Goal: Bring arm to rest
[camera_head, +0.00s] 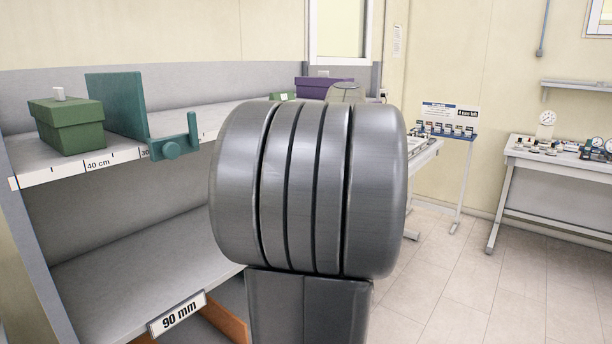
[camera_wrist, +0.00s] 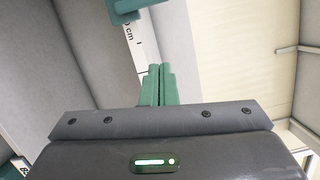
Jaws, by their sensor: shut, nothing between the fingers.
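My gripper (camera_wrist: 160,72) shows in the wrist view, with its two green fingers pressed together and nothing between them. The fingers point toward the shelf's front edge, and part of a teal piece lies beyond their tips. In the head view a large grey joint of my arm fills the middle, and my gripper is hidden there.
A shelf (camera_head: 120,240) on the left has a centimetre scale and a "90 mm" label. On it are a green box (camera_head: 70,125) and a teal upright piece with a bracket (camera_head: 118,105). A purple box (camera_head: 322,88) stands behind. Benches (camera_head: 560,160) stand right; the tiled floor is clear.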

